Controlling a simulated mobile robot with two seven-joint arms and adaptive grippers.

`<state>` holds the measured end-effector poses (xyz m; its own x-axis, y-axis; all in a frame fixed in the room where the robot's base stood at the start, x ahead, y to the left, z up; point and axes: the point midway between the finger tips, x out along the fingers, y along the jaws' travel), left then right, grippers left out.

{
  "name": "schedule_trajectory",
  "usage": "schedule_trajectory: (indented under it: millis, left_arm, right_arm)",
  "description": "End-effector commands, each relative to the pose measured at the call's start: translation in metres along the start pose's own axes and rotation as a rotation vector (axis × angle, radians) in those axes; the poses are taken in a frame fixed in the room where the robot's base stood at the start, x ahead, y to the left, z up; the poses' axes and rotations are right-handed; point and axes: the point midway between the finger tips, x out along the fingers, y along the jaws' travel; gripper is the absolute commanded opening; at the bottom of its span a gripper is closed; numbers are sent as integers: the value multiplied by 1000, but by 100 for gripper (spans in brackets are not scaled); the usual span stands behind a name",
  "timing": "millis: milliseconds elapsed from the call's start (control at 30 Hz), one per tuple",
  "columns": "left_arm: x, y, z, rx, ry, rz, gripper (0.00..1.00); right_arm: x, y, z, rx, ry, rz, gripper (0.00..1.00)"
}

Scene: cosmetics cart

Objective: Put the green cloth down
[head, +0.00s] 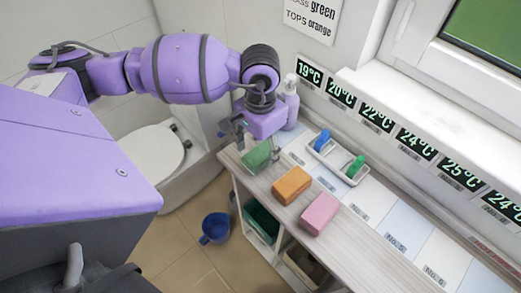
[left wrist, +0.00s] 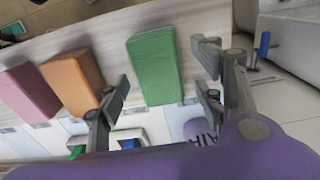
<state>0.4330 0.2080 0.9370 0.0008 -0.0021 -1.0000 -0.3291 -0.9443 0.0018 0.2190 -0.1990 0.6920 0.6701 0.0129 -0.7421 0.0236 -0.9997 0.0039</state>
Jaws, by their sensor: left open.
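The green cloth (head: 256,156) is a folded block at the left end of the cart's top (head: 341,228). It looks to be lying flat on that top. My left gripper (head: 262,145) is right over it in the head view and hides part of it. In the left wrist view my left gripper (left wrist: 162,72) is open, with one finger on each side of the green cloth (left wrist: 153,66); a gap shows on both sides. I cannot tell how high the fingers are above the top. My right gripper is out of view.
An orange block (head: 292,185) and a pink block (head: 320,214) lie to the right of the cloth. A white tray (head: 338,161) with blue and green items and a pale purple bottle (head: 290,100) stand behind. A blue cup (head: 214,228) is on the floor.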

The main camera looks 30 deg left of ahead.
Motion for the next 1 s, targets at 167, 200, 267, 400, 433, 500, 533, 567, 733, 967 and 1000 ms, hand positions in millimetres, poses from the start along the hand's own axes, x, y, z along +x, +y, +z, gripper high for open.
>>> schedule_trajectory:
  millis: [167, 200, 267, 400, 433, 500, 533, 567, 733, 967, 1000]
  left_arm:
    - [-38, -1, -1, 1, 5, -4, 62]
    - [-47, -1, -1, 2, 4, -2, 62]
    - [-60, -1, -1, 0, 3, -2, 62]
    - [-83, 0, -1, 1, 1, -1, 62]
    - [-88, 0, -1, 0, 2, -1, 62]
    - [-95, 0, 0, 0, 1, -1, 62]
    - [-97, -1, 0, 0, 0, -2, 62]
    - [-99, -1, 0, 0, 0, -2, 62]
    - [-103, 0, 0, 0, -1, -1, 62]
    - [-103, 0, 0, 0, 0, -1, 62]
    - [-103, 0, 0, 0, 0, -1, 62]
  right_arm:
    - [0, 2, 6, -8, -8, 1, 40]
    - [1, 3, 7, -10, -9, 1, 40]
    - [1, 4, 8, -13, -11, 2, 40]
    - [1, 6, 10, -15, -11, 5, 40]
    - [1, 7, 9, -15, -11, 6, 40]
    - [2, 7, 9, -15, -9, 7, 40]
    - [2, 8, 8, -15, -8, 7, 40]
    - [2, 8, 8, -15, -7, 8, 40]
    - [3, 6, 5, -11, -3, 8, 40]
    - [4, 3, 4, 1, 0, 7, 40]
    - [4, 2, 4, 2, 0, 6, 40]
